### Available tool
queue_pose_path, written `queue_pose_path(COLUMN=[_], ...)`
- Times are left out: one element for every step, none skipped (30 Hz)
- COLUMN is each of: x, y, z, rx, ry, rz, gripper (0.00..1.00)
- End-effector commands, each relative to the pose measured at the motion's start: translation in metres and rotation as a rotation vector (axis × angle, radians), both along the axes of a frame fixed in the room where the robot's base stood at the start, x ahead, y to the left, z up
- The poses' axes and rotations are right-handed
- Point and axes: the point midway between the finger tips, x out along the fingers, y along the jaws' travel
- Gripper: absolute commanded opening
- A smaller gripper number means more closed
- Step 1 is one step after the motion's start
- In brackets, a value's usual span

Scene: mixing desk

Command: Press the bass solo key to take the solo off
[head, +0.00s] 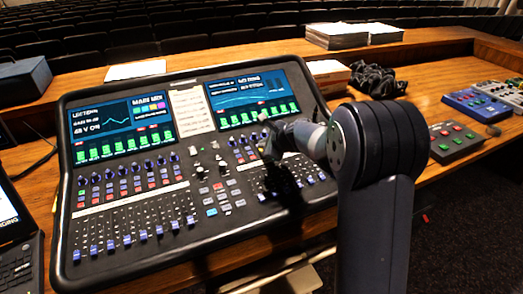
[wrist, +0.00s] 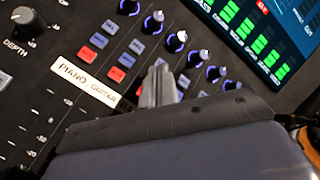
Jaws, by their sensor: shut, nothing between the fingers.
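The mixing desk (head: 130,212) stands on the wooden counter, with rows of knobs, keys and faders. My gripper (head: 267,122) is over its right-hand channel strips in the head view. In the wrist view my shut, empty gripper (wrist: 158,72) points at the key columns just right of the strip labelled GUITAR. A label (wrist: 85,82) reads PIANO and GUITAR. A red-lit key (wrist: 87,54) shows in the piano column, and a blue key (wrist: 127,60) in the guitar column. The bass label is not readable, and my gripper hides keys below the knobs. I cannot tell whether the fingertips touch a key.
Blue-ringed knobs (wrist: 176,41) run diagonally above the keys, beside a screen (wrist: 255,40) with green meters. A DEPTH knob (wrist: 28,22) is at upper left. On the counter are a small grey box with keys (head: 455,141), a blue box (head: 475,105) and coiled black cable (head: 375,78).

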Motion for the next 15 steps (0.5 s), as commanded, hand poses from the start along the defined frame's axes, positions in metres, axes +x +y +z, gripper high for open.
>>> queue_pose_path(x=[0.0000,0.0000,0.0001,0.0002,0.0002,0.0002,0.0003,0.0003,0.0004,0.0005,0.0004,0.0005,0.0004,0.0005,0.0005], y=[0.0001,0.0001,0.0001,0.0001,0.0001,0.0001,0.0001,0.0001,0.0002,0.0002,0.0002,0.0003,0.0002,0.0002,0.0002], z=[-0.0009,-0.0012,-0.0017,-0.0021,-0.0026,-0.0031,-0.0035,-0.0039,-0.0043,-0.0047,-0.0051,-0.0056,-0.0051,-0.0049,-0.0047], rx=[0.000,0.000,0.000,0.000,0.000,0.000,0.000,0.000,0.000,0.000,0.000,0.000,0.000,0.000,0.000], ry=[0.000,0.000,0.000,0.000,0.000,0.000,0.000,0.000,0.000,0.000,0.000,0.000,0.000,0.000,0.000], rz=[0.000,0.000,0.000,0.000,0.000,0.000,0.000,0.000,0.000,0.000,0.000,0.000,0.000,0.000,0.000], gripper=[0.00,0.00,0.00,0.00,0.00,0.00,0.00,0.00,0.00,0.00,0.00,0.00,0.00,0.00,0.00])
